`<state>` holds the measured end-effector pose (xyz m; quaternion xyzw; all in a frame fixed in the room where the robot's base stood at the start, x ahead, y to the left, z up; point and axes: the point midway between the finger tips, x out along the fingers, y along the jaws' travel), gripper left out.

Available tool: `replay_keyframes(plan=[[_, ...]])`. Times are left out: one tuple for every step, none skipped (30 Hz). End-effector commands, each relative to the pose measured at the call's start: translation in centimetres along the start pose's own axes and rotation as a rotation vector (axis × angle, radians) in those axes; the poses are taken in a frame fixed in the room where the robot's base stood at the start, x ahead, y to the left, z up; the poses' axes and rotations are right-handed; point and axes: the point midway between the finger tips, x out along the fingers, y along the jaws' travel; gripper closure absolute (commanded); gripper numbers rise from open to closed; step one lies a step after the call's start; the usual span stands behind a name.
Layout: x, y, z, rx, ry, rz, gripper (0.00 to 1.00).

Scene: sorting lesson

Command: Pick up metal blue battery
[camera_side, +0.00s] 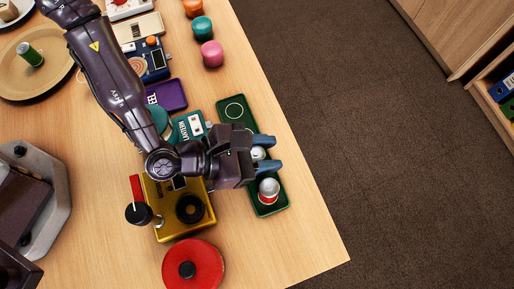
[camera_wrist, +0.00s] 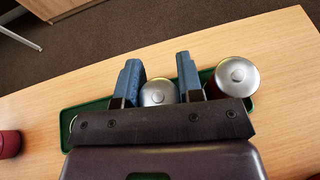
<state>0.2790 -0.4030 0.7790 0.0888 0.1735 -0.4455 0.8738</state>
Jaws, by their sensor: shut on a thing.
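My gripper (camera_side: 273,154) reaches over the dark green tray (camera_side: 234,110) with its two blue fingers either side of a silver-topped battery (camera_side: 258,153). The fingers are shut on this battery, which shows in the wrist view (camera_wrist: 158,94) between them (camera_wrist: 157,65). Its side is mostly hidden, so I cannot make out its body colour. It sits within the tray's outline; I cannot tell whether it is lifted. A second battery, silver-topped with a red and white side (camera_side: 268,190), stands at the near end of the tray, just beside one finger. It also shows in the wrist view (camera_wrist: 236,76).
A yellow box with a black dial (camera_side: 168,215) and a red round thing (camera_side: 195,266) lie near my gripper. A green cylinder (camera_side: 30,54) lies on a tan plate (camera_side: 25,85). Pink (camera_side: 212,53) and teal (camera_side: 202,28) round pieces stand near the table's right edge.

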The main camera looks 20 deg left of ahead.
Motion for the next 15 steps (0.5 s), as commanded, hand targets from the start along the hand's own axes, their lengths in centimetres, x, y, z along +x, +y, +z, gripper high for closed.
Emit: replay_keyframes(plan=[[0.0, 0.0, 0.1, 0.000, -0.001, 0.000, 0.92], [0.0, 0.0, 0.1, 0.000, -0.001, 0.000, 0.92], [0.0, 0.0, 0.1, 0.000, -0.002, 0.000, 0.92], [-0.1, 0.0, 0.3, 0.000, -0.002, 0.000, 0.92], [-0.2, 0.0, 0.5, -0.001, -0.002, 0.001, 0.93], [-0.3, 0.1, 0.9, -0.001, -0.003, 0.001, 0.93], [-0.5, 0.1, 1.3, 0.000, -0.004, 0.002, 0.93], [-0.6, 0.1, 1.7, 0.000, -0.004, 0.002, 0.93], [-0.9, 0.1, 2.4, -0.001, -0.005, 0.001, 0.93], [-1.2, 0.1, 3.0, 0.000, -0.005, 0.002, 0.93], [-1.4, 0.1, 3.6, 0.000, -0.005, 0.002, 0.93], [-1.8, 0.1, 4.4, 0.000, -0.005, 0.001, 0.93], [-2.0, 0.1, 5.0, 0.001, -0.005, 0.000, 0.93], [-2.2, 0.1, 5.5, 0.001, -0.005, 0.001, 0.93], [-2.5, 0.1, 6.2, 0.000, -0.005, 0.001, 0.93]])
